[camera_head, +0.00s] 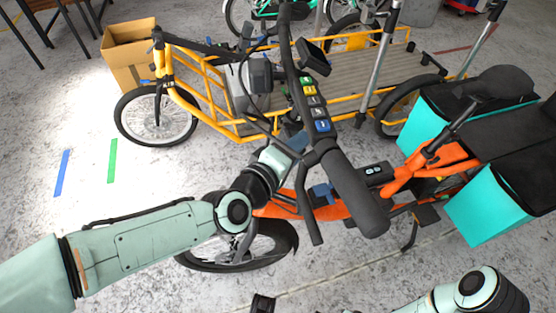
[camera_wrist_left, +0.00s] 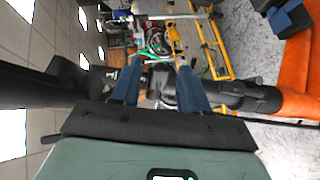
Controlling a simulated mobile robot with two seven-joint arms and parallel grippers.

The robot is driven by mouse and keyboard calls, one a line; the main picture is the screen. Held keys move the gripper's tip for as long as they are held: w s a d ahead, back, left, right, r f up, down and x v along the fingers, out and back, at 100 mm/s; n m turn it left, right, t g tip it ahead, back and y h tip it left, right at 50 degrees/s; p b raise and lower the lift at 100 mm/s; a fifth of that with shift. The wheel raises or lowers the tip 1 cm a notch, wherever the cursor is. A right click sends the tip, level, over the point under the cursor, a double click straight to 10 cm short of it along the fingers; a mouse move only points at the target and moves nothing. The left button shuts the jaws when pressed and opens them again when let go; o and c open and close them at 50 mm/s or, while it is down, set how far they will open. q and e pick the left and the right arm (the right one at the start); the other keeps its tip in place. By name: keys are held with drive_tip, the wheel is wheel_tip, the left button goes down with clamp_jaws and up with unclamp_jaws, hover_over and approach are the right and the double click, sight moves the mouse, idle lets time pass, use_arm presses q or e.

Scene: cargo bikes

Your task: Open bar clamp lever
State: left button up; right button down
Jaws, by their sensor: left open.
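The orange cargo bike (camera_head: 350,208) stands in front of me with its black handlebar (camera_head: 296,75) across the head view. I cannot make out the bar clamp lever for certain; the stem and clamp area is partly hidden behind the handlebar and my gripper. My left gripper (camera_head: 297,140) is at the handlebar, close to its stem. In the left wrist view its blue fingers (camera_wrist_left: 160,80) are apart, with a black bike part (camera_wrist_left: 168,88) showing between or just beyond them. I cannot tell whether they touch it. My right arm shows at the bottom edge; its jaws are not clear.
A yellow cargo bike (camera_head: 215,85) with a long flat bed stands behind. A cardboard box (camera_head: 128,60) is at the back left. Turquoise bags (camera_head: 490,205) hang on the orange bike at right. The floor at left is clear, with blue and green tape strips.

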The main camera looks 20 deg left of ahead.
use_arm(q)
drive_tip(key=p+v, duration=0.2)
drive_tip(key=v, duration=1)
drive_tip(key=shift+s+a, duration=0.2)
drive_tip(key=shift+s, duration=0.05)
use_arm(e)
drive_tip(key=shift+g+y, duration=0.3)
drive_tip(key=shift+g, duration=0.3)
drive_tip(key=shift+s+a+r, duration=0.4)
drive_tip(key=shift+s+r, duration=0.25)
drive_tip(key=shift+s, duration=0.2)
drive_tip(key=shift+s+a+r, duration=0.35)
drive_tip(key=shift+s+r, duration=0.3)
drive_tip(key=shift+s, duration=0.15)
use_arm(q)
drive_tip(key=shift+c, duration=0.3)
